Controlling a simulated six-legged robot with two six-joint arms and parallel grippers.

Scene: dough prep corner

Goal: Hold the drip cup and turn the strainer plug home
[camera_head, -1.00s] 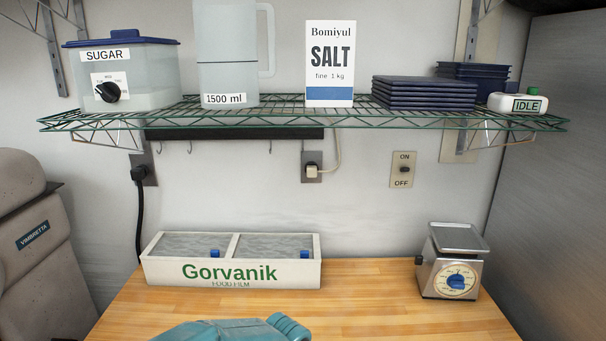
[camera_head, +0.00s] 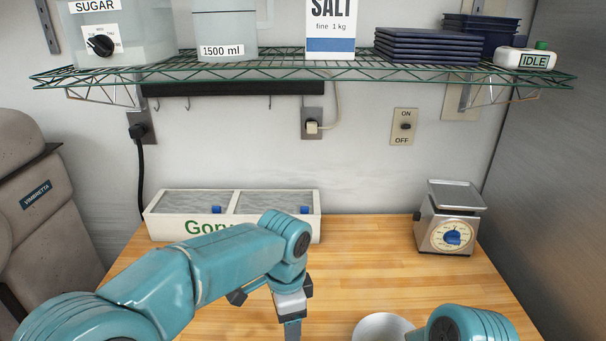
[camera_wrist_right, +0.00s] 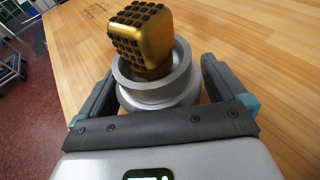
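In the right wrist view, a gold block (camera_wrist_right: 142,35) covered partly in black studs sits tilted in the round mouth of a silver-grey metal cup (camera_wrist_right: 155,97). They look like the strainer plug and drip cup. My right gripper (camera_wrist_right: 160,85) has one dark finger on each side of the cup; the fingers stand apart with narrow gaps visible. In the head view my left gripper (camera_head: 292,308) hangs down over the table, its tips at or beyond the bottom edge. Neither cup nor plug can be made out in the head view.
A white bowl (camera_head: 383,327) is partly cut off at the bottom edge. A white film box (camera_head: 170,229) stands at the back left, a scale (camera_head: 445,235) at the back right. A wire shelf (camera_head: 300,66) hangs above. The wooden table between box and scale is clear.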

